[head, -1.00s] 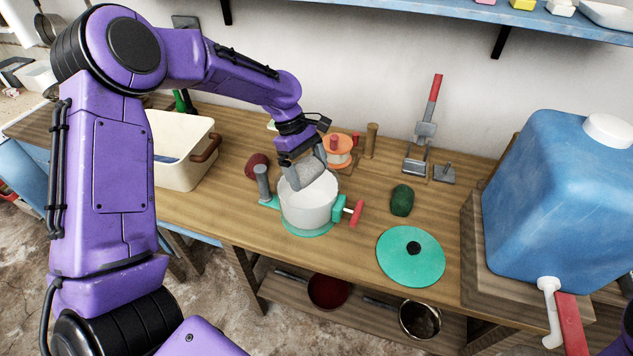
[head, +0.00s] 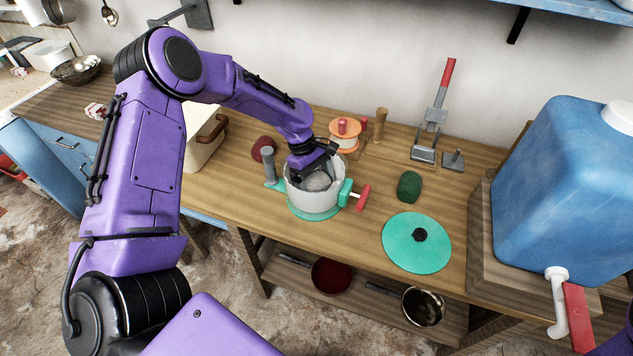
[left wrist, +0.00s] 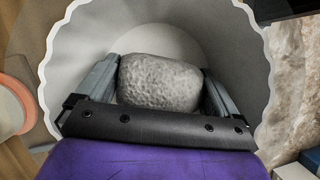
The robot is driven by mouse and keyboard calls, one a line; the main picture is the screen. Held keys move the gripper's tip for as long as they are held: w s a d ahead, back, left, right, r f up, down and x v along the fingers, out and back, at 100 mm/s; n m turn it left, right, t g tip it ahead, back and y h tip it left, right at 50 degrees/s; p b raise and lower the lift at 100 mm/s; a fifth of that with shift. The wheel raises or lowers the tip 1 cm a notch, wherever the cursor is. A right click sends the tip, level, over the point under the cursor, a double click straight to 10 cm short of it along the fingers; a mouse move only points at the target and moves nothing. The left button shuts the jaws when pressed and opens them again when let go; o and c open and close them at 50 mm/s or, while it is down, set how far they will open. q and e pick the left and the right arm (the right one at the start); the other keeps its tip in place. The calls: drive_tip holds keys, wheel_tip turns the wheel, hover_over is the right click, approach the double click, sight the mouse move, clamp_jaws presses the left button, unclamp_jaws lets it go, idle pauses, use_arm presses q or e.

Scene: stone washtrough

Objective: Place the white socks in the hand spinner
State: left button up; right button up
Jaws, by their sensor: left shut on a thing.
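The white socks are a pale grey-white rounded bundle (head: 318,181), which also fills the middle of the left wrist view (left wrist: 160,84). My left gripper (head: 314,176) is shut on the bundle, one finger on each side of it in the left wrist view (left wrist: 162,72). The hand spinner is a white drum (head: 313,202) on a green base with a red-handled crank. Its top is open, and the gripper reaches down into it with the bundle inside the rim. I cannot tell whether the bundle touches the drum floor. My right gripper is not in view.
A green lid (head: 400,256) with a black knob lies to the right of the spinner. A dark green bundle (head: 410,186) and a dark red one (head: 263,149) lie nearby. A blue water container (head: 560,200) stands at the right. A cream tub (head: 200,140) is behind my left arm.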

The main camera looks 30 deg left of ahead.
use_arm(q)
drive_tip(key=o, duration=0.8)
drive_tip(key=shift+s+f, duration=0.1)
drive_tip(key=shift+c, duration=0.2)
drive_tip(key=b+v, duration=0.1)
drive_tip(key=v, duration=1.1)
drive_tip(key=shift+d, duration=0.1)
